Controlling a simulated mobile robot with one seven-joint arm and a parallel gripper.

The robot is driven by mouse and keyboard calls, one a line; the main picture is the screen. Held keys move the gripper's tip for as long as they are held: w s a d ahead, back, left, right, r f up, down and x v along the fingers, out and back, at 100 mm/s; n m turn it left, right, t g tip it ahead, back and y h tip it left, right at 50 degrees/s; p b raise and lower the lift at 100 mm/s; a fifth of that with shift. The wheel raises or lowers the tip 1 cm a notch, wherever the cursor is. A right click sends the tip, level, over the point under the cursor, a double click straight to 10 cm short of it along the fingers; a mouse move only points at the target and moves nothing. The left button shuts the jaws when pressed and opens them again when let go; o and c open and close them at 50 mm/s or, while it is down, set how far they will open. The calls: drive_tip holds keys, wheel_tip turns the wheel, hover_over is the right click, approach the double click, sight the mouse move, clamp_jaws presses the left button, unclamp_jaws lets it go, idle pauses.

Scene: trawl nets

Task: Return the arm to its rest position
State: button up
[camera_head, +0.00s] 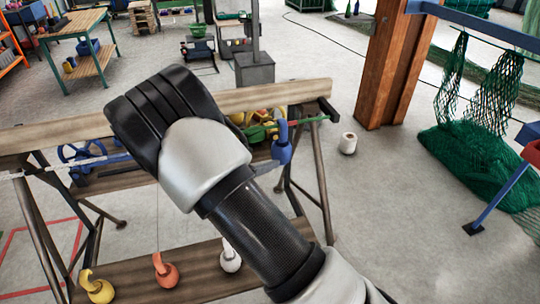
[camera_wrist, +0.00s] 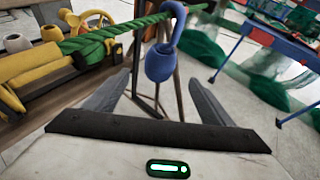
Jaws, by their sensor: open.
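My gripper (camera_wrist: 158,84) shows in the wrist view with its two grey fingers spread apart and nothing held between them. A blue hooked float (camera_wrist: 160,62) hangs beyond the fingers, below a thick green rope (camera_wrist: 120,30). In the head view my arm (camera_head: 255,225) reaches up from the lower right across the wooden trestle frame (camera_head: 290,94). My arm hides the middle of the frame, and my gripper does not show in this view. The blue float (camera_head: 282,150) hangs at the right of my arm.
Yellow, orange and white hooked floats (camera_head: 165,271) are on the lower plank. A wooden post (camera_head: 394,65) stands at the right, beside green nets (camera_head: 480,165). A white roll (camera_head: 348,143) is on the floor. A workbench (camera_head: 80,30) stands far left. Open floor lies right of the trestle.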

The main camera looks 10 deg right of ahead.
drive_tip(key=v, duration=0.7)
drive_tip(key=s+d+r+m+g+y+p, duration=0.25)
drive_tip(key=s+d+r+m+g, duration=0.35)
drive_tip(key=s+d+r+m, duration=0.65)
drive_tip(key=s+d+r+m+t+y+p, duration=0.2)
drive_tip(key=s+r+m+y, duration=0.5)
drive_tip(key=s+r+m, duration=0.4)
drive_tip(key=s+m, duration=0.4)
drive_tip(key=shift+s+d+r, duration=0.35)
drive_tip(key=shift+r, duration=0.05)
